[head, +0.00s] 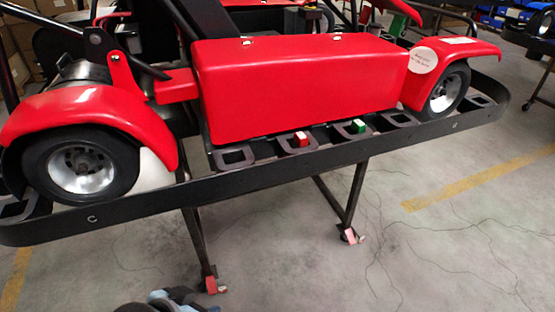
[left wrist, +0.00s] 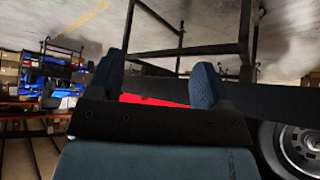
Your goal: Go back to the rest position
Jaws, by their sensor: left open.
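My left gripper (left wrist: 158,82) shows in the left wrist view with its two blue fingers apart and nothing between them. Behind the fingers are a dark bar and a strip of red. In the head view only a small blue-grey and black piece of my own arm shows at the bottom edge, left of centre. It is apart from the kart, in front of the stand. My right gripper is in neither view.
A red kart (head: 300,85) sits on a black-framed stand (head: 330,158) with legs and casters. A red block (head: 300,139) and a green block (head: 358,126) rest on its slotted edge. Grey floor (head: 400,255) is open at the front right.

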